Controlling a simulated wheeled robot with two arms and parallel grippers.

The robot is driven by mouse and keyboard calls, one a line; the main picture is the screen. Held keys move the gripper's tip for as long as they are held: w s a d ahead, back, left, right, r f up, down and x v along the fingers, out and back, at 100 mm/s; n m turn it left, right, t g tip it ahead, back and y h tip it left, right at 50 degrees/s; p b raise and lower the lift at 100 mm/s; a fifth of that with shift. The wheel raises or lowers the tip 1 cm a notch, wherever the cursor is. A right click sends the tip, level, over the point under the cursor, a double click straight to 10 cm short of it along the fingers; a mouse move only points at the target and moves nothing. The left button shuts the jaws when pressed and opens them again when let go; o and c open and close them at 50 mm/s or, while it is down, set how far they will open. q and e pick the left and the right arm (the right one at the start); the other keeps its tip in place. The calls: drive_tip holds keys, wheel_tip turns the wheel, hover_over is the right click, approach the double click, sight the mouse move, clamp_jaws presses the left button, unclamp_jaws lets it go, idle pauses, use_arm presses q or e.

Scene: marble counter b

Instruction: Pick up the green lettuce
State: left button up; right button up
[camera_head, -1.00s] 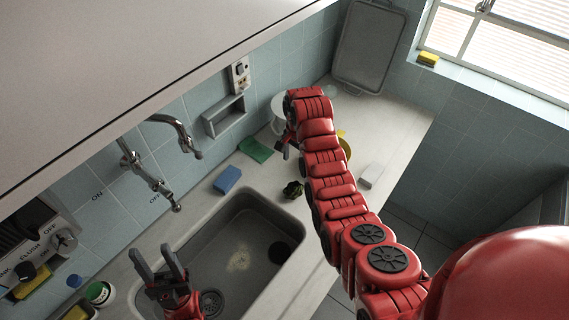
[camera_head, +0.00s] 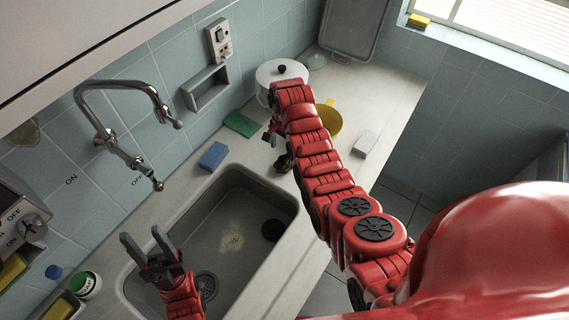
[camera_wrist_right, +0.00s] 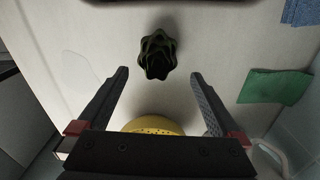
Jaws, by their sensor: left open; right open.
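The dark green lettuce (camera_head: 283,164) lies on the counter beside the sink's far corner, partly hidden by my right arm in the head view. In the right wrist view the lettuce (camera_wrist_right: 157,55) is just beyond and between the fingertips, apart from both. My right gripper (camera_head: 269,133) is open and empty above the counter; its two fingers also show in the right wrist view (camera_wrist_right: 160,73). My left gripper (camera_head: 142,236) is open and empty over the left part of the sink.
The grey sink (camera_head: 213,225) lies left of my right arm. A blue sponge (camera_head: 213,156), a green cloth (camera_head: 240,124), a white lidded pot (camera_head: 268,78), a yellow perforated item (camera_head: 329,119) and a pale block (camera_head: 364,143) stand around. A faucet (camera_head: 119,152) rises behind the sink.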

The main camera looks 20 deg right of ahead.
sight(284, 158)
drive_tip(key=shift+s+f+p, duration=0.15)
drive_tip(key=shift+f+p, duration=0.35)
wheel_tip(284, 158, down, 3)
drive_tip(key=shift+s+r+p, duration=0.1)
drive_tip(key=shift+p, duration=0.55)
drive_tip(key=shift+f, duration=0.9)
drive_tip(key=c, duration=1.2)
drive_tip(key=shift+r, duration=0.2)
